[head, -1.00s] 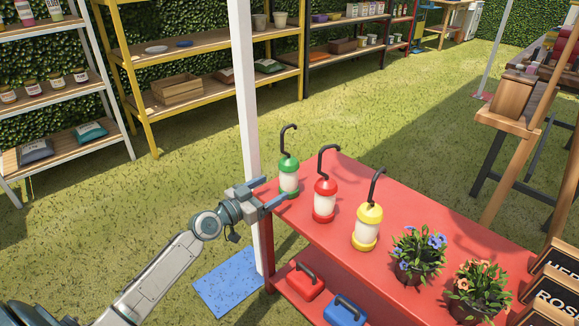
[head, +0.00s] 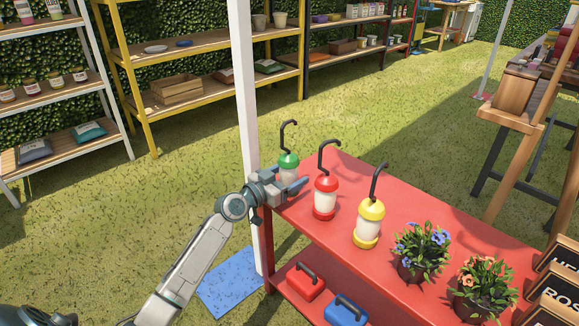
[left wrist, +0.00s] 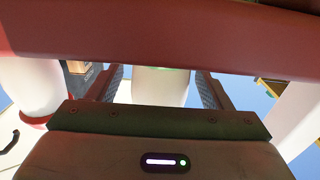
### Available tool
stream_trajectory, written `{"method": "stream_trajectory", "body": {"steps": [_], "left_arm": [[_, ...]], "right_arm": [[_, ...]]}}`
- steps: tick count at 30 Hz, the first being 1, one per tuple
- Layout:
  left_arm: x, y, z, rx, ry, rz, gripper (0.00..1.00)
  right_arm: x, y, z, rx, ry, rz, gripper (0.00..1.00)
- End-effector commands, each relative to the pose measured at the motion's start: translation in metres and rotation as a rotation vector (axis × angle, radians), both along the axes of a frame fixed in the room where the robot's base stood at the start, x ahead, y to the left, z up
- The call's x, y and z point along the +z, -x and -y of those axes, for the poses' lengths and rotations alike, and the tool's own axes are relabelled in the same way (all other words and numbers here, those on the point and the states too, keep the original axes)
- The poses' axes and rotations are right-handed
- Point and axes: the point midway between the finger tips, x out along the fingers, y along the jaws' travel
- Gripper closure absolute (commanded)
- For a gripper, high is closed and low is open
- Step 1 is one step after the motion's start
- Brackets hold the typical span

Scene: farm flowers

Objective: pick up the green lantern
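The green lantern (head: 289,161), with a green cap, pale body and black hook, stands upright at the far left corner of the red table (head: 330,172). My left gripper (head: 291,188) is at its body, hiding the lower part in the head view. In the left wrist view the pale lantern body (left wrist: 160,88) sits between the two spread fingers of my left gripper (left wrist: 160,92). A narrow gap shows on each side, so the fingers look open around it. My right gripper is in neither view.
A red lantern (head: 325,185) stands close to the right of my left gripper, then a yellow lantern (head: 369,212) and two potted flowers (head: 421,250). A white post (head: 246,110) rises beside the table's left end, near my left arm. Red and blue boxes sit on the lower shelf.

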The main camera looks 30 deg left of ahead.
Motion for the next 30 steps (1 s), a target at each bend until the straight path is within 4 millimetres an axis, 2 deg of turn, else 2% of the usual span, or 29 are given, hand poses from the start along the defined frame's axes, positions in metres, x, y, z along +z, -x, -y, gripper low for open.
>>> {"method": "stream_trajectory", "body": {"steps": [1,6,14,30], "left_arm": [[0.000,0.000,0.000,0.000,0.000,0.000,0.37],[0.000,0.000,0.000,0.000,0.000,0.000,0.70],[0.005,0.000,0.000,0.000,0.000,0.002,0.70],[0.031,0.000,0.000,0.000,0.000,0.002,0.70]], "right_arm": [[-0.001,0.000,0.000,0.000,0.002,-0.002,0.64],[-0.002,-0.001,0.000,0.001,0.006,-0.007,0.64],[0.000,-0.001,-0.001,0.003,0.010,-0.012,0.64],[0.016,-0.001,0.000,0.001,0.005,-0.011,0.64]]}}
